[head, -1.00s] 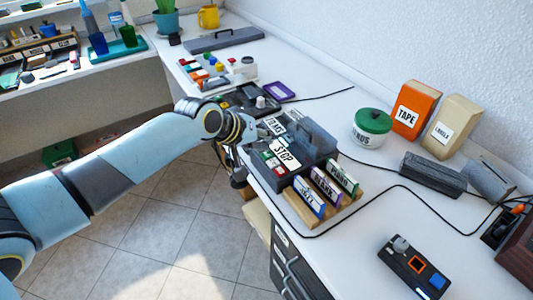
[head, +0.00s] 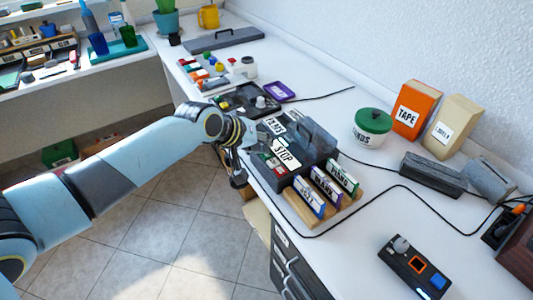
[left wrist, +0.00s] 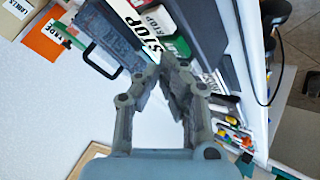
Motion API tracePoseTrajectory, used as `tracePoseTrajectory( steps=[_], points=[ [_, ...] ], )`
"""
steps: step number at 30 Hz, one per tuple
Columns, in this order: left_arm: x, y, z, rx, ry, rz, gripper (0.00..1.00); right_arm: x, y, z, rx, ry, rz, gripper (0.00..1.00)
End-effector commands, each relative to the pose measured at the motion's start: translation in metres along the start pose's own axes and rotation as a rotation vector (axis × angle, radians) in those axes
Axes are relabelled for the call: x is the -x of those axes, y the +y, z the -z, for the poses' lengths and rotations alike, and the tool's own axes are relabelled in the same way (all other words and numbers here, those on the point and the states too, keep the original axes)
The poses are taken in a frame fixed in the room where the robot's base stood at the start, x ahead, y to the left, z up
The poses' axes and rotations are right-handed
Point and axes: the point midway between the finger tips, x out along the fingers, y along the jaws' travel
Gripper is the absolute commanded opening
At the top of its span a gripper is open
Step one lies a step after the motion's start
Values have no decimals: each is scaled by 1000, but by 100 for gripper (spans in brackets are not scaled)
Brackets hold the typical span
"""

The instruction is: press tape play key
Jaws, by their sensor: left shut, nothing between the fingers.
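The tape player (head: 318,150) is a dark grey box with a raised handle, on the white counter. Its near left side has a STOP label (head: 284,154) and small red and green keys (head: 276,166). A second white label (head: 273,127) lies behind STOP, hard to read. My left gripper (left wrist: 172,60) is shut and empty, its fingertips close to the STOP label in the left wrist view. In the head view the wrist is at the player's left edge. Whether the fingertips touch a key cannot be told, and they partly hide the key area. My right gripper is not in view.
A wooden rack (head: 310,212) with several labelled tapes stands in front of the player. A green-lidded jar (head: 370,128), an orange TAPE box (head: 415,108) and a tan box (head: 453,125) stand behind. A black cable crosses the counter at right. A purple item (head: 279,91) lies behind.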

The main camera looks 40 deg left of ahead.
Motion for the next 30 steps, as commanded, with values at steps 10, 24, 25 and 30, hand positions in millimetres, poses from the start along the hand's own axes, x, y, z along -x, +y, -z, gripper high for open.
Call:
tracePoseTrajectory(
  steps=[10,24,25,30],
  points=[
    [-3,-2,-2,1,0,-1,0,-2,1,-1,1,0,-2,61],
    [-5,-3,-4,1,0,0,0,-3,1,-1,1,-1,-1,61],
    [-5,-3,-4,1,0,0,0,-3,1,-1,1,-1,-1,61],
    [-1,-1,-1,1,0,0,0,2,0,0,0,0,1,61]
  ],
)
